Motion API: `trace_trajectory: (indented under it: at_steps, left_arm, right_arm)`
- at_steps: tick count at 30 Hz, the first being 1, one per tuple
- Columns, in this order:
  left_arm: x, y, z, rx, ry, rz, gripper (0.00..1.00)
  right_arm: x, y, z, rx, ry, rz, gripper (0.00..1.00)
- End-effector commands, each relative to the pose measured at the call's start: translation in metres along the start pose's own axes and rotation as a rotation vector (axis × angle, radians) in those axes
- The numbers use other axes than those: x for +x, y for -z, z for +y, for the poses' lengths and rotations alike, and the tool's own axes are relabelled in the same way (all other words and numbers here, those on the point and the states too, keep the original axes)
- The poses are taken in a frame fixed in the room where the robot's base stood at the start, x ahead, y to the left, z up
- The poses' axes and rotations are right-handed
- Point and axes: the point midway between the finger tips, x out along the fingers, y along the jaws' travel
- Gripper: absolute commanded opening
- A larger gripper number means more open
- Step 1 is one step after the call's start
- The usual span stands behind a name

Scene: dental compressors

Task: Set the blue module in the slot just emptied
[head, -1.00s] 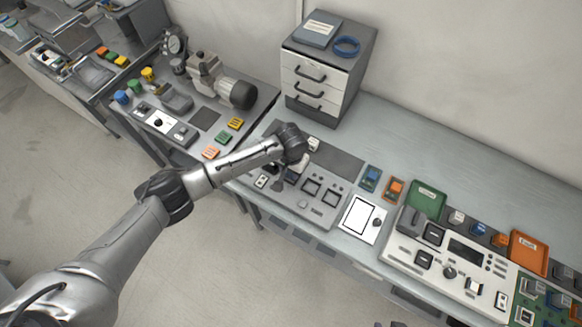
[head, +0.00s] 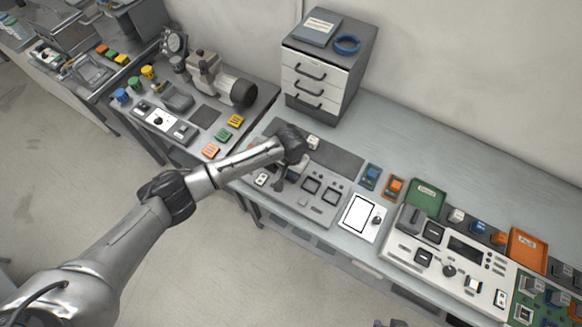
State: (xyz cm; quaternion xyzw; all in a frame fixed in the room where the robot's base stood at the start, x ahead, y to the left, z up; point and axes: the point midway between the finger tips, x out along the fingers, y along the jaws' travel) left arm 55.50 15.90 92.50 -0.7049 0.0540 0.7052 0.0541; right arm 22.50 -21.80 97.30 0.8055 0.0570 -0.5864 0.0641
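A blue module (head: 371,174) sits in a small holder on the bench, right of the dark mat. Another blue piece (head: 478,228) is in the row behind the white console. A grey panel (head: 296,203) has dark square openings (head: 311,185) on its right side; its left part is partly covered by my arm. My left gripper (head: 281,182) points down over the panel's back left part. Its fingers are small and mostly hidden by the wrist, so neither their opening nor any held thing can be made out. My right gripper is not in view.
An orange module (head: 394,187) sits beside the blue one. A white tablet-like plate (head: 360,216) lies right of the panel. A green tray (head: 427,197), white console (head: 446,262) and orange tray (head: 527,250) stand farther right. A drawer cabinet (head: 322,82) stands behind.

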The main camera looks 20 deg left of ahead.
Motion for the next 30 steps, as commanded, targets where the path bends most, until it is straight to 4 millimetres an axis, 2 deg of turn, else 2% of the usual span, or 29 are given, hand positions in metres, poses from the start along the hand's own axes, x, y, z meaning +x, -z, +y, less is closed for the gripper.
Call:
trace_trajectory:
  at_steps: [25, 26, 30]
  left_arm:
    - [0.0041, 0.0003, -0.0002, -0.001, 0.001, 0.001, 0.14]
    - [0.0041, 0.0003, -0.0002, -0.001, 0.001, 0.001, 0.4]
    - [0.004, 0.0003, -0.0002, -0.001, 0.001, 0.001, 0.53]
  right_arm:
    - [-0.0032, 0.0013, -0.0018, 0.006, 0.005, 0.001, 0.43]
    - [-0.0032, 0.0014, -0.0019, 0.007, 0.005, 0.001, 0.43]
    - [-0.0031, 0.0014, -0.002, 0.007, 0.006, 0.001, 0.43]
